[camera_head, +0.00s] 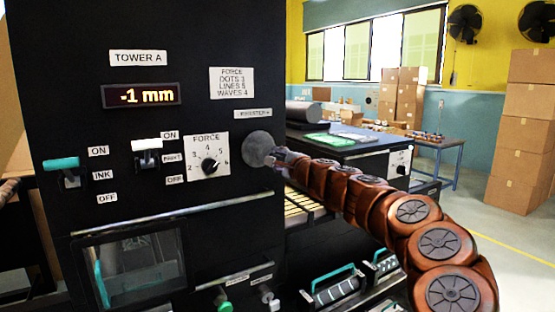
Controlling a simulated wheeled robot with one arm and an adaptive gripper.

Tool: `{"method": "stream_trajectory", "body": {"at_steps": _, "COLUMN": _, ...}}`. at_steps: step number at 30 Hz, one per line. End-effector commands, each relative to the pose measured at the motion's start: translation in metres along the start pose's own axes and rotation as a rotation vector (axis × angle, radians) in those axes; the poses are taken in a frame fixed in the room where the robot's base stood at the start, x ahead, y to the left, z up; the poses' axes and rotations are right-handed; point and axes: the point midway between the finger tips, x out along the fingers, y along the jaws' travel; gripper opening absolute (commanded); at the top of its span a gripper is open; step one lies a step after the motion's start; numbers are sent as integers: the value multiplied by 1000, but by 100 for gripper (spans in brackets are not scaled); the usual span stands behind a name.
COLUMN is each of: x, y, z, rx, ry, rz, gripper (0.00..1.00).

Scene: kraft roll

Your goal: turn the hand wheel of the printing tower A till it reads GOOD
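The printing tower A (60,120) is a black panel on the left with a white "TOWER A" label. Its display (141,95) reads "-1 mm" in lit figures. The hand wheel (258,148) is a grey disc at the panel's right edge, below a "REGISTER" label (253,113). My gripper (277,157) is at the wheel's right side, at the end of my copper-coloured arm. It is small and dark here; I cannot tell whether its fingers are open or shut, or whether they touch the wheel.
Left of the wheel are a FORCE knob (209,165), a white-handled switch (148,146) and a teal-handled switch (62,164). Below are a glazed window (130,268) and a green knob (223,303). Cardboard boxes (522,130) stand at the right, beside open floor.

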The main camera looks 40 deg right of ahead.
Motion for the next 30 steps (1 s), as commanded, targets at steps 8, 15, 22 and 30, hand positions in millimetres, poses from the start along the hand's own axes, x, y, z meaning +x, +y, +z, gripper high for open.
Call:
{"method": "stream_trajectory", "body": {"at_steps": 8, "x": 0, "y": 0, "z": 0, "rx": 0, "ry": 0, "rz": 0, "gripper": 44}}
{"method": "stream_trajectory", "body": {"at_steps": 15, "x": -11, "y": -1, "z": -1, "rx": 0, "ry": 1, "rz": -1, "gripper": 44}}
{"method": "stream_trajectory", "body": {"at_steps": 22, "x": -40, "y": -2, "z": -1, "rx": 1, "ry": 0, "rz": -3, "gripper": 44}}
{"method": "stream_trajectory", "body": {"at_steps": 30, "x": -73, "y": -2, "z": 0, "rx": 1, "ry": 1, "rz": -3, "gripper": 44}}
